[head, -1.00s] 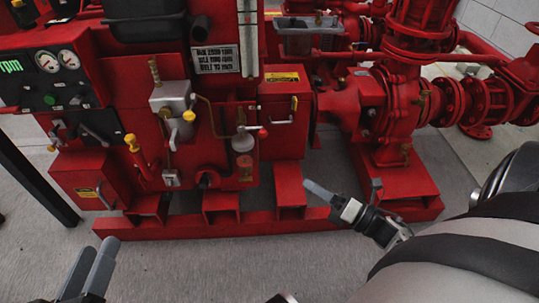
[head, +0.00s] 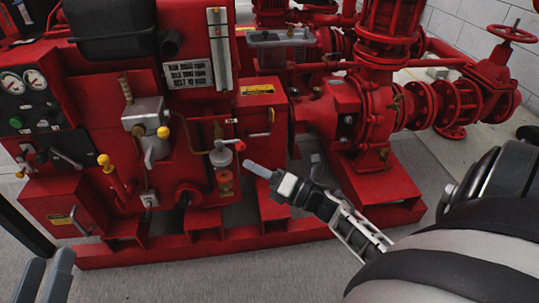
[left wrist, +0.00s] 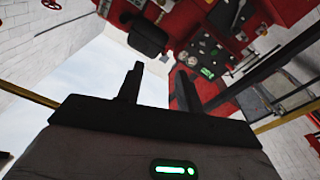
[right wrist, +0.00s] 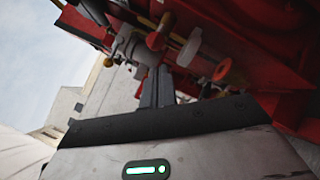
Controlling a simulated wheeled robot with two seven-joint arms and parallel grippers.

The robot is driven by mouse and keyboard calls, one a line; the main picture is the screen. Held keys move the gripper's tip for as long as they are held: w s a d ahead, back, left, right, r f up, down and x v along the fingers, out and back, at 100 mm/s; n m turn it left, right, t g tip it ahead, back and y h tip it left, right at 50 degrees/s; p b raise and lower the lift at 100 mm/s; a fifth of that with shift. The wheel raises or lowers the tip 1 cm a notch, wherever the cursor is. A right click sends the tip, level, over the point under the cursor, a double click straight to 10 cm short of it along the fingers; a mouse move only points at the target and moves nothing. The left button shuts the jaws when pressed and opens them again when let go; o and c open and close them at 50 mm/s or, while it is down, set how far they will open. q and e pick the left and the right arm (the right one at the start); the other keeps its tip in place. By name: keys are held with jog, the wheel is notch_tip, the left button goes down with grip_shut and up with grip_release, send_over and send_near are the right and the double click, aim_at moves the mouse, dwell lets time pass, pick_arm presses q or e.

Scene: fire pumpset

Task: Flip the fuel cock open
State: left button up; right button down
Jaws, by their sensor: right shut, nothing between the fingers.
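A small lever with a red tip (head: 240,145) stands out to the right of a pale round fitting (head: 221,154) on the red pumpset; it looks like the fuel cock. My right gripper (head: 254,169) is shut and empty, just below and right of the red tip, apart from it in the head view. In the right wrist view the shut fingers (right wrist: 157,86) point towards the fittings, with a round red knob (right wrist: 155,41) beyond them. My left gripper (head: 45,281) is open and empty at the lower left; its spread fingers show in the left wrist view (left wrist: 157,88).
A grey box with a yellow knob (head: 163,132) and a yellow-topped lever (head: 104,160) lie left of the fitting. A red box with a handle (head: 257,112) is just above right. The red base frame (head: 170,250) runs below. Grey floor in front is clear.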

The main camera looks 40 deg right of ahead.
pick_arm(q)
jog(key=shift+w+r, duration=0.15)
jog(key=shift+r, duration=0.15)
pick_arm(e)
jog(key=shift+w+d+r, duration=0.25)
jog(key=shift+w+r, duration=0.25)
jog(key=shift+w, duration=0.2)
pick_arm(q)
jog(key=shift+r, duration=0.1)
pick_arm(e)
jog(key=shift+r, duration=0.1)
pick_arm(q)
jog(key=f+p, duration=0.1)
jog(key=s+f+g+p, duration=0.1)
jog(key=f+n+g, duration=0.1)
jog(key=shift+s+d+y+p, duration=0.2)
jog(key=shift+s+y+p, duration=0.15)
jog(key=shift+y+p, duration=0.05)
pick_arm(e)
jog(key=shift+d+r+n+g, duration=0.1)
jog(key=shift+r+n+g, duration=0.3)
jog(key=shift+g, duration=0.2)
pick_arm(q)
jog(key=shift+a+y+p, duration=0.15)
jog(key=shift+y+p, duration=0.15)
jog(key=shift+p, duration=0.35)
pick_arm(e)
jog(key=shift+r, duration=0.2)
